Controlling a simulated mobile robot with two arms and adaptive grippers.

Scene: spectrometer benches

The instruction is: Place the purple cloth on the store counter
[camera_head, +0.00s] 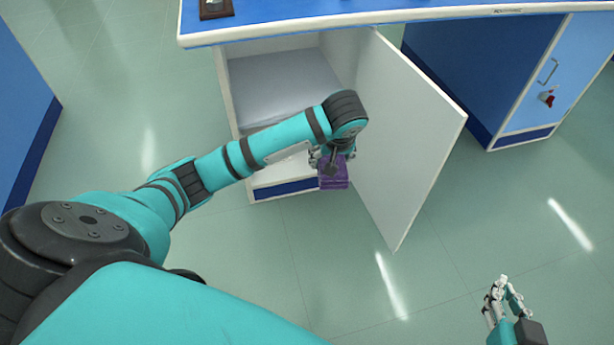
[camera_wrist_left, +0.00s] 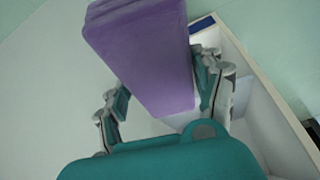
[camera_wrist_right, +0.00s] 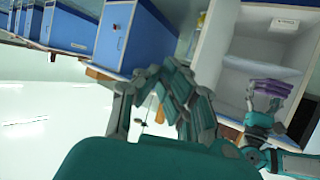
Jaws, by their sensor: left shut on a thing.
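The purple cloth (camera_head: 334,180) is a folded block held in my left gripper (camera_head: 333,158), in front of the open cabinet and beside its door. In the left wrist view the cloth (camera_wrist_left: 150,55) sits between the fingers of my left gripper (camera_wrist_left: 160,98), which is shut on it. The right wrist view also shows the cloth (camera_wrist_right: 271,88) held up. A blue counter top (camera_head: 290,22) runs above the cabinet; the frames do not tell whether it is the store counter.
The white cabinet door (camera_head: 405,140) stands open to the right of my left gripper. The cabinet's white shelf (camera_head: 285,90) looks empty. A small dark object (camera_head: 216,8) lies on the counter. Another blue cabinet (camera_head: 545,85) stands at right. The floor in front is clear.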

